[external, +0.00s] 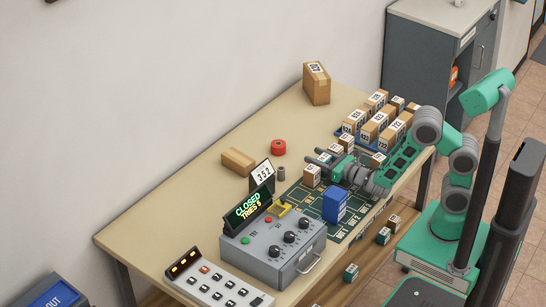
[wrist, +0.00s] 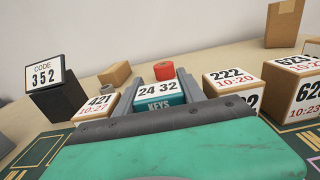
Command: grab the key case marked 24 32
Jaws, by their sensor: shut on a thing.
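The key case (wrist: 159,90) is a small teal block with a white label that reads 24 32 and the word KEYS below it. In the wrist view it sits between the two fingers of my gripper (wrist: 156,84), which is shut on it. In the external view my gripper (external: 321,156) is low over the far part of the green mat, among small boxes. There the case is too small and too covered by the fingers to make out clearly. Whether it touches the table cannot be told.
Box 421 (wrist: 97,107) stands left of the gripper and box 222 (wrist: 232,82) close on its right. A blue box (external: 335,205), a grey control box (external: 272,250) reading CLOSED and a 352 code sign (wrist: 45,76) are nearby. A red roll (external: 278,147) lies beyond.

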